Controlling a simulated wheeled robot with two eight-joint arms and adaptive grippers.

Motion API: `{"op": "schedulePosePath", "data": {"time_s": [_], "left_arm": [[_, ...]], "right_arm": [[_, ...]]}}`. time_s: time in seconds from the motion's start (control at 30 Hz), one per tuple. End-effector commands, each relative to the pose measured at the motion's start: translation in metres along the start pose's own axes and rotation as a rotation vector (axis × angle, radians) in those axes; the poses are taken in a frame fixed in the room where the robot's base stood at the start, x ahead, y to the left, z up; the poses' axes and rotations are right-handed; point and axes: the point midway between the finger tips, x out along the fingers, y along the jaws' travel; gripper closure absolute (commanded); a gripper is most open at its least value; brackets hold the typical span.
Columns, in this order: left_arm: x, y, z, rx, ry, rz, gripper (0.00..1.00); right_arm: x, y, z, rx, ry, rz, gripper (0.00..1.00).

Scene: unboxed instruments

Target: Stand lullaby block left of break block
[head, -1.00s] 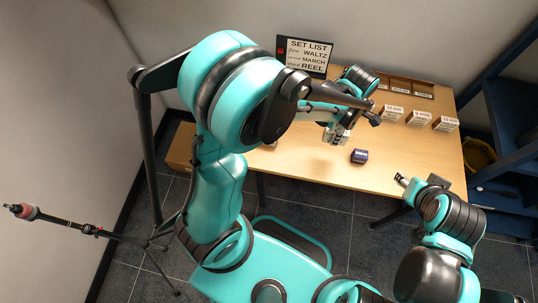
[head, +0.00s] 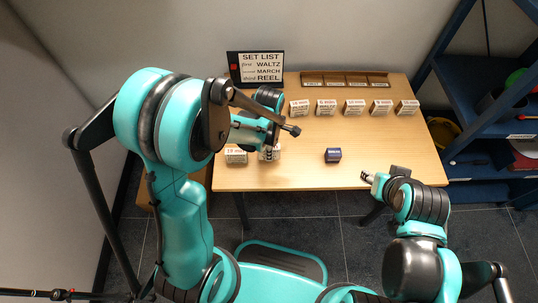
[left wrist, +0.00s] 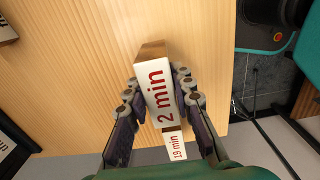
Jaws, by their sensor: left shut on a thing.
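My left gripper (head: 270,153) is shut on a white-faced block with a light wooden end. Its red label reads "2 min" in the left wrist view, where the block (left wrist: 160,92) sits between both fingers (left wrist: 156,100). Another white block (head: 236,155), marked "19 min" in the left wrist view (left wrist: 175,147), stands just left of the gripper in the head view. A dark blue block (head: 333,155) lies alone to the right. I cannot read "lullaby" or "break" on any block. My right gripper (head: 368,177) is at the table's front right edge; its jaws are too small to judge.
Several labelled white blocks (head: 355,107) stand in a row towards the back of the table (head: 300,178). Behind them is a wooden rack (head: 345,85) with compartments. A set list sign (head: 262,70) stands at back left. A blue shelf (head: 480,130) is on the right.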

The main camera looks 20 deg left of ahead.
Motion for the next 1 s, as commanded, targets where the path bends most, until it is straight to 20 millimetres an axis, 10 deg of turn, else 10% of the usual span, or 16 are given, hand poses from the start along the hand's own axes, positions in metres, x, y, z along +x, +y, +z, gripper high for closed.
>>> {"op": "schedulePosePath", "data": {"time_s": [0.5,0.53,0.6,1.0], "left_arm": [[0.027,0.000,0.000,0.000,0.000,0.000,1.00],[0.027,0.000,0.000,0.000,0.000,0.000,0.72],[0.026,0.000,0.000,0.000,0.000,0.000,0.56],[0.019,0.000,0.000,0.000,0.000,0.000,0.56]], "right_arm": [[0.013,0.000,0.010,0.000,0.000,0.000,0.56],[0.013,0.000,0.009,0.000,0.000,0.000,0.56],[0.012,0.000,0.009,0.000,0.000,0.000,0.56],[0.007,0.000,0.005,0.000,0.000,0.000,0.56]]}}
